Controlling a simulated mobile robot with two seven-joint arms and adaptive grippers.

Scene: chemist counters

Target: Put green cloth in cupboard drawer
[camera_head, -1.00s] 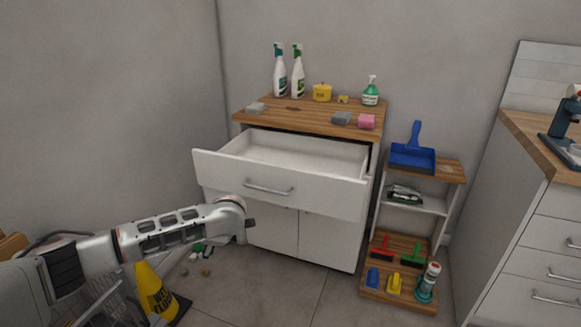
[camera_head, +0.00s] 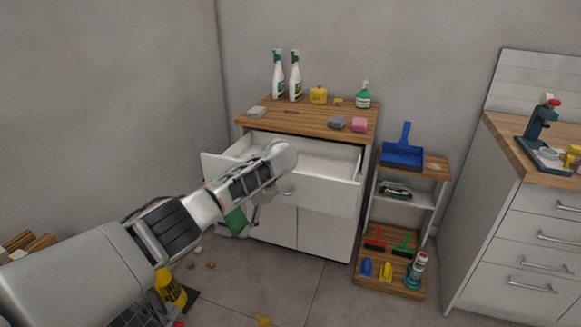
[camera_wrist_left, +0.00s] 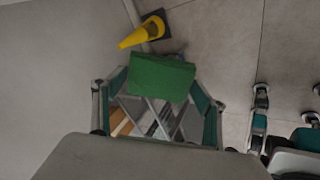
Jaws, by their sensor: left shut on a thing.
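The green cloth (camera_head: 236,222) hangs at my left gripper (camera_head: 246,214) in the head view. In the left wrist view the cloth (camera_wrist_left: 162,78) is a folded green piece between the two fingers of my left gripper (camera_wrist_left: 160,88), which is shut on it. The white cupboard drawer (camera_head: 325,192) is pulled open under the wooden top, and its visible inside looks empty. My left forearm covers the drawer's left part. The gripper and cloth show below the drawer's rim, in front of the cupboard.
The cupboard top (camera_head: 300,120) holds spray bottles, sponges and a yellow container. To its right stands a small shelf (camera_head: 437,166) with a blue dustpan (camera_head: 403,152) and brushes. A counter (camera_head: 500,150) stands farther right. A yellow cone (camera_wrist_left: 140,36) lies on the floor.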

